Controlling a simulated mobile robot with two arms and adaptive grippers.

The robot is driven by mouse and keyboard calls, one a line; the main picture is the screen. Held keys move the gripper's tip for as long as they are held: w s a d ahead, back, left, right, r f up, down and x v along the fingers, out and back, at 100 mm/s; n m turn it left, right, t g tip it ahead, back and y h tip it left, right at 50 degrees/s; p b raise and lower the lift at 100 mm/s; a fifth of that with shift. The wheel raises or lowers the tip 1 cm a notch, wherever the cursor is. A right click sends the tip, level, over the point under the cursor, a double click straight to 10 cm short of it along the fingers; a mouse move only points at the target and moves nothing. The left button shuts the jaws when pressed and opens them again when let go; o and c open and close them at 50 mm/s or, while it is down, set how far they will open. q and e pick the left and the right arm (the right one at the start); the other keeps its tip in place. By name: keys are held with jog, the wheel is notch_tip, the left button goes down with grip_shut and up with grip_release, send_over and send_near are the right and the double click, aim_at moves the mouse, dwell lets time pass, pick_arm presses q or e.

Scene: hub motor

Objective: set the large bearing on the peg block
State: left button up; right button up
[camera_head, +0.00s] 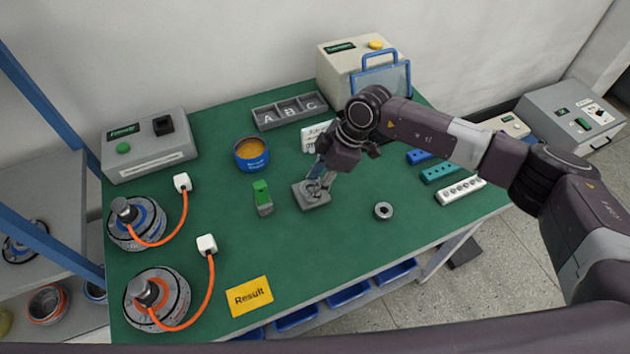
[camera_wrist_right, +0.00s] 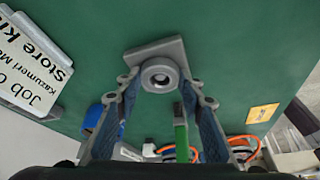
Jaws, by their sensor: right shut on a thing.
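The grey peg block (camera_head: 316,203) lies flat on the green table near its middle; its plate also shows in the right wrist view (camera_wrist_right: 153,52). My right gripper (camera_head: 318,187) points down over the block, its fingers shut on a grey ring, the large bearing (camera_wrist_right: 160,75). The bearing is at the block between the fingertips; I cannot tell whether it rests fully on the peg. Another small dark grey ring (camera_head: 383,210) lies loose on the table to the right. My left gripper is not in view.
A green part (camera_head: 263,198) stands close left of the block. A blue tin (camera_head: 251,154), an A-B-C tray (camera_head: 290,111) and a white sign (camera_head: 315,135) are behind. Two hub motors (camera_head: 157,299) (camera_head: 136,223) with orange cables are at left.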

jog(key=shift+f, duration=0.15)
jog(key=o, duration=1.2)
jog(key=shift+r, duration=0.3)
jog(key=shift+b+v, duration=1.3)
jog(key=shift+v, duration=4.7)
jog(key=shift+f, duration=0.1)
